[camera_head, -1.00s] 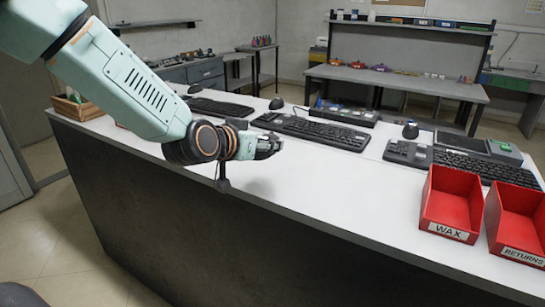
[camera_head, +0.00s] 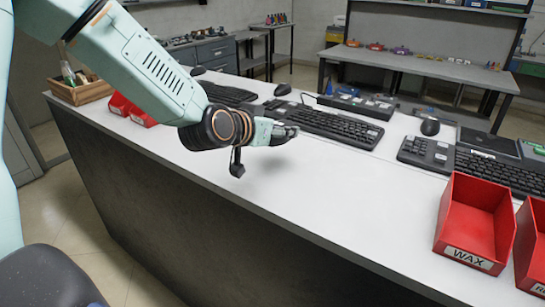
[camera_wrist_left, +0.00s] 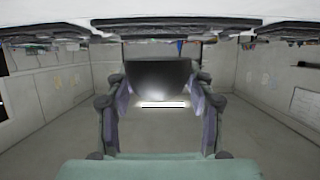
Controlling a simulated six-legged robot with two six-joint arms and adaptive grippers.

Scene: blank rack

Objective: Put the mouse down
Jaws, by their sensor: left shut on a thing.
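My left gripper (camera_head: 284,133) is over the white counter (camera_head: 330,185), in front of the middle keyboard (camera_head: 328,125). In the left wrist view its fingers (camera_wrist_left: 160,110) are shut on a dark, smooth, rounded thing, the mouse (camera_wrist_left: 158,76). The head view mostly hides this mouse behind the fingers. A soft shadow lies on the counter below the gripper, which looks a little above the surface. Other dark mice stand on the counter: one behind the middle keyboard (camera_head: 282,90), one at the right (camera_head: 430,127) and one at the far left (camera_head: 198,70). My right gripper is not in view.
Red bins, one labelled WAX (camera_head: 470,255), stand at the right. Another keyboard (camera_head: 490,170) is behind them. Small red bins (camera_head: 130,112) and a wooden crate (camera_head: 80,92) are at the left end. The counter's front middle is clear.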

